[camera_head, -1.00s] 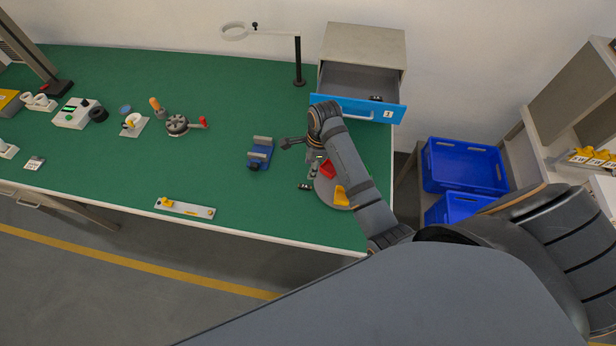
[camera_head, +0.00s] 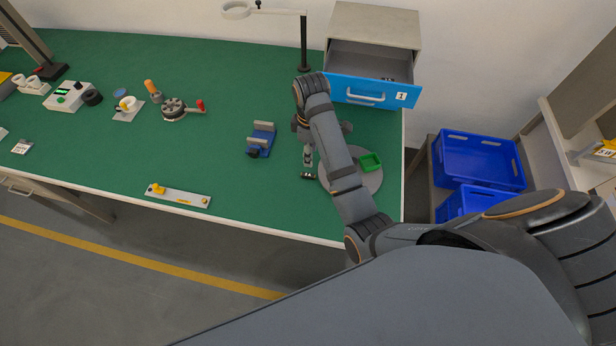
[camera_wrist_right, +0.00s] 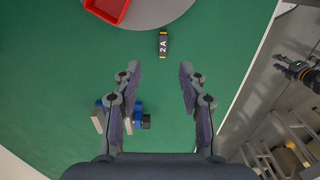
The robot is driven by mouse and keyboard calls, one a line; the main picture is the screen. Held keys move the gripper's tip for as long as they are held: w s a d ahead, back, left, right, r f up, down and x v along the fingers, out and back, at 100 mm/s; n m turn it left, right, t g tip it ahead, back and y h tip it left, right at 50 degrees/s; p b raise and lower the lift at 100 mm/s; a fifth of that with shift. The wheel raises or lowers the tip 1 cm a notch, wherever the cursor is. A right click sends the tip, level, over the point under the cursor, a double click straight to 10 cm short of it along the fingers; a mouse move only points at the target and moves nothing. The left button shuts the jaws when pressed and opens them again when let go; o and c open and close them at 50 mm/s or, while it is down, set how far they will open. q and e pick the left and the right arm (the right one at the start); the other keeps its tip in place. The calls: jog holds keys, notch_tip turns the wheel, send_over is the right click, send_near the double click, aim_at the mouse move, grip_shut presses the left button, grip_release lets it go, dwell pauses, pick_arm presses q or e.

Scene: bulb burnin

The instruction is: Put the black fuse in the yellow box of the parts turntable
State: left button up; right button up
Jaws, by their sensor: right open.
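The black fuse (camera_head: 308,176), marked "2 A" in the right wrist view (camera_wrist_right: 163,45), lies on the green table just left of the parts turntable (camera_head: 372,184). My right gripper (camera_head: 308,157) is open and empty above the table. In the wrist view its fingers (camera_wrist_right: 158,80) are spread, with the fuse beyond the tips and between their lines. A green box (camera_head: 371,162) shows on the turntable, right of my arm. A red box (camera_wrist_right: 107,8) shows on it in the wrist view. The yellow box is not visible; my arm covers part of the turntable.
A blue vise (camera_head: 261,139) stands left of my gripper. An open drawer (camera_head: 368,92) with a blue front, holding something dark, is behind my arm. A strip with a yellow knob (camera_head: 178,196) lies near the front edge. Blue crates (camera_head: 478,162) stand to the right.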

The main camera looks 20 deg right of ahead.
send_over(310, 175)
jog(key=f, duration=0.5)
jog(key=shift+w+d+f, duration=0.1)
jog(key=shift+w, duration=0.1)
jog(key=shift+s+f+p, duration=0.15)
jog(key=shift+f+p, duration=0.5)
jog(key=shift+f, duration=2)
grip_shut()
